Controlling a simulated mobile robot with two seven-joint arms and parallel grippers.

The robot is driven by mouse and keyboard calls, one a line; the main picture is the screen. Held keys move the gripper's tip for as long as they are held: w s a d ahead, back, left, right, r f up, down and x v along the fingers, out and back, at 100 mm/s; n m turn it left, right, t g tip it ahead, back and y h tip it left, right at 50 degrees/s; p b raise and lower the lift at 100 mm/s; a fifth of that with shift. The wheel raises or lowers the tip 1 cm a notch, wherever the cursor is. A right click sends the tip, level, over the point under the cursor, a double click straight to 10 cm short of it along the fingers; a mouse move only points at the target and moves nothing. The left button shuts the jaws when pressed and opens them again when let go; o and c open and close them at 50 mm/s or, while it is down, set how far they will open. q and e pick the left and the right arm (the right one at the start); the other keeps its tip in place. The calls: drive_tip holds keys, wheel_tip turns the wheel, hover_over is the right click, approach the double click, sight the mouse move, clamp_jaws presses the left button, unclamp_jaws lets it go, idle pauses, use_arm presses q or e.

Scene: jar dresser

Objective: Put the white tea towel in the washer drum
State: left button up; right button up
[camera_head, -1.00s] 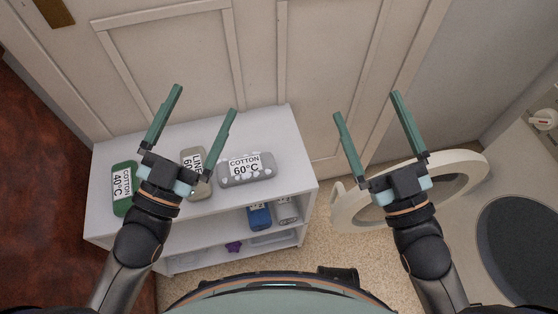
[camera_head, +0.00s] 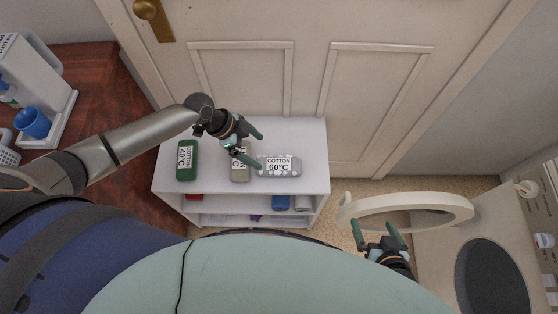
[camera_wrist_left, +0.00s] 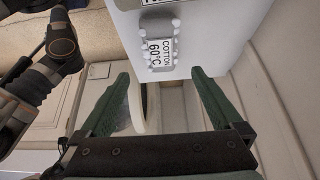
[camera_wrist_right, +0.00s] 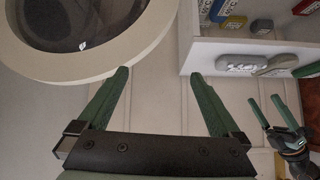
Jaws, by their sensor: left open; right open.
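No plain white tea towel can be told apart in these frames. A grey item with white dots, labelled COTTON 60°C (camera_head: 280,165), lies on the white shelf top; it also shows in the left wrist view (camera_wrist_left: 160,52). My left gripper (camera_head: 256,152) is open and empty above the shelf top, close to that item. My right gripper (camera_head: 373,229) is open and empty by the washer's round door (camera_head: 405,200), which stands open. The washer's dark round opening (camera_head: 490,278) is at the lower right; its inside cannot be made out.
A beige labelled item (camera_head: 240,168) and a green COTTON 40°C item (camera_head: 187,160) share the white shelf unit (camera_head: 310,140). Coloured things sit on its lower shelf. A reddish-brown counter (camera_head: 85,70) with a blue cup (camera_head: 33,121) is at left. A panelled door closes the back.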

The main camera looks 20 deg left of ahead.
sight(278, 164)
use_arm(q)
drive_tip(key=b+x, duration=0.5)
drive_tip(key=x, duration=0.1)
drive_tip(key=shift+f, duration=0.25)
drive_tip(key=shift+w+d+f+b, duration=0.1)
drive_tip(key=shift+d+f+b, duration=0.3)
drive_tip(key=shift+f, duration=0.05)
drive_tip(key=shift+d+f+b, duration=0.15)
drive_tip(key=shift+f+b, duration=0.15)
drive_tip(key=b+x, duration=0.3)
drive_tip(key=x, duration=0.1)
drive_tip(key=shift+w, duration=0.15)
drive_tip(key=shift+d+b, duration=0.1)
drive_tip(key=shift+b, duration=0.25)
drive_tip(key=c, duration=1.1)
use_arm(e)
drive_tip(key=w+a+f+y, duration=0.1)
drive_tip(key=a+f, duration=0.2)
drive_tip(key=f, duration=0.4)
drive_tip(key=shift+w+f+n, duration=0.2)
drive_tip(key=shift+f+n, duration=0.1)
drive_tip(key=shift+f, duration=0.05)
